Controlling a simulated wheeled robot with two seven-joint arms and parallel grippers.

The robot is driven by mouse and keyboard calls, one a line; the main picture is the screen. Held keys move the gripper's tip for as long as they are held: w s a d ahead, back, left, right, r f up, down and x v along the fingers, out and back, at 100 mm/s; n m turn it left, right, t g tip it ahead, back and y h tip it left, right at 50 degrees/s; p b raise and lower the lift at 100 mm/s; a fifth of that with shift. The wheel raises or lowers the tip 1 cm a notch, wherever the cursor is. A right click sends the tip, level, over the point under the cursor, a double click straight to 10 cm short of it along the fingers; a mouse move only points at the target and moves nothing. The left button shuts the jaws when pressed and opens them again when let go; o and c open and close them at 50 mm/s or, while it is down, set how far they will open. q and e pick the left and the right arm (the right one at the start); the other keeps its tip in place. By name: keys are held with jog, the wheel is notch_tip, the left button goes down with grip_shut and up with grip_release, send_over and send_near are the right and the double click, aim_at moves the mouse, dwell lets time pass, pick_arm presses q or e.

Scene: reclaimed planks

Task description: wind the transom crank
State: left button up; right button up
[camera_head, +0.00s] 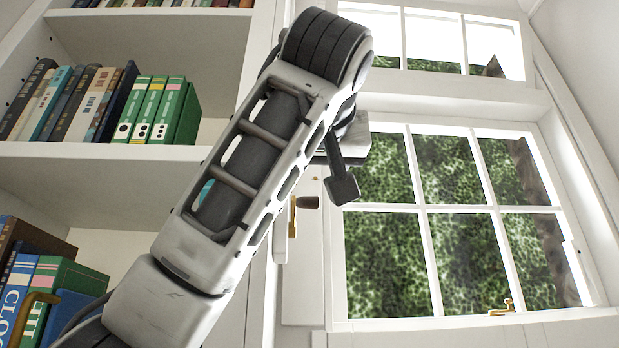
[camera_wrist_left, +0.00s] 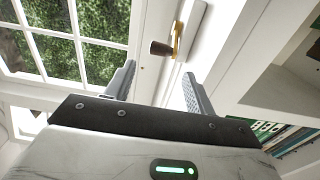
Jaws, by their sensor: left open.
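In the left wrist view the knob (camera_wrist_left: 160,48) and brass arm (camera_wrist_left: 177,40) show ahead of the fingers. My left gripper (camera_wrist_left: 158,72) is open and empty, its fingers apart from the knob, which appears above the gap between their tips. In the head view my left gripper (camera_head: 342,186) is partly hidden by its own arm. The transom window (camera_head: 435,42) is at the top. My right gripper is not in view.
White shelves with books (camera_head: 160,110) stand left of the crank. The large paned window (camera_head: 450,205) is to the right, with a small brass latch (camera_head: 502,308) low on its frame. My left arm crosses the middle of the head view and covers part of the wall.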

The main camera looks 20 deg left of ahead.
pick_arm(q)
jog(key=p+x, duration=0.1)
jog(key=x, duration=0.5)
jog(key=shift+p, duration=0.3)
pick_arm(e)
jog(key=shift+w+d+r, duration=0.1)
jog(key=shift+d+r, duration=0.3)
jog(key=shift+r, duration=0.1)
